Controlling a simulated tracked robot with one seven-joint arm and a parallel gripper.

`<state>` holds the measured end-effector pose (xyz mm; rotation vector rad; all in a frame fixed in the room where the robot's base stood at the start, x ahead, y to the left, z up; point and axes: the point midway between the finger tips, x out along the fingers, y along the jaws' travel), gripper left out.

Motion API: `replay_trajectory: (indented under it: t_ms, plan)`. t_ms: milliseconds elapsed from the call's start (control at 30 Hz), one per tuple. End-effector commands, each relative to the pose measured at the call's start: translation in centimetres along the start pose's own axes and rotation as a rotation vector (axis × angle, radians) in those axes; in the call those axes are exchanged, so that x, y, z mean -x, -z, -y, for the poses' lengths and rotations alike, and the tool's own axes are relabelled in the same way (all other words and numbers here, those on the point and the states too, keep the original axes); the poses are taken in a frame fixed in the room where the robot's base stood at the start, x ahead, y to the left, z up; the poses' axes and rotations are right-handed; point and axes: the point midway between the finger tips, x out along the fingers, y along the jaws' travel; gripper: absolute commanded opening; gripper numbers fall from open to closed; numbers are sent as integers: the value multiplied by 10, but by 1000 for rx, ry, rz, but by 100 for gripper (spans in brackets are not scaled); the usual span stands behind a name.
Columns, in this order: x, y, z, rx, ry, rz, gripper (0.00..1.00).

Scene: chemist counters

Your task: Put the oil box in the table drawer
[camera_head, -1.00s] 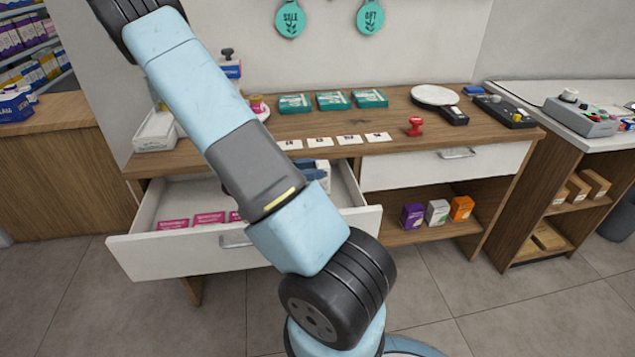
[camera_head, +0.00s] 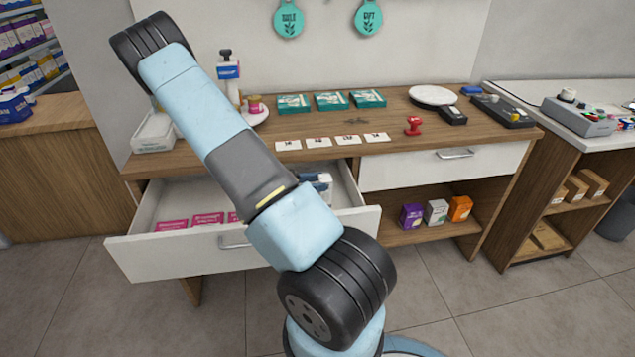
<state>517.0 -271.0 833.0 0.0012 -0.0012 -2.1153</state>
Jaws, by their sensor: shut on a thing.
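The table drawer (camera_head: 190,257) is pulled open at the left of the wooden table. Several pink packets (camera_head: 208,219) lie at its left. A white, blue and dark item (camera_head: 321,183) shows at the drawer's right side, partly behind my arm; I cannot tell what it is. My arm crosses in front of the table and drawer. My gripper is hidden and not in view, and so is whatever it holds. I cannot pick out the oil box for certain. Purple (camera_head: 411,216), white (camera_head: 436,212) and orange (camera_head: 460,208) boxes stand on the shelf under the closed right drawer.
The wooden tabletop (camera_head: 300,165) carries several teal boxes (camera_head: 331,101), several white cards (camera_head: 319,142), a red stamp (camera_head: 413,126) and a small dark object (camera_head: 357,121). A white tray (camera_head: 153,132) and pump bottle (camera_head: 229,75) stand at the left. A white-topped counter (camera_head: 560,95) adjoins at the right.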

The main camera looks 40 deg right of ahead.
Motion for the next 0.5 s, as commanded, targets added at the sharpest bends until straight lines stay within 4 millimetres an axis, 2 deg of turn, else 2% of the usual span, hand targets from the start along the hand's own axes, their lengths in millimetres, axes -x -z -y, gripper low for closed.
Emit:
replay_trajectory:
  t_ms: [500]
  plan:
    - [-1, 10, 0, 1, 1, 0, 14]
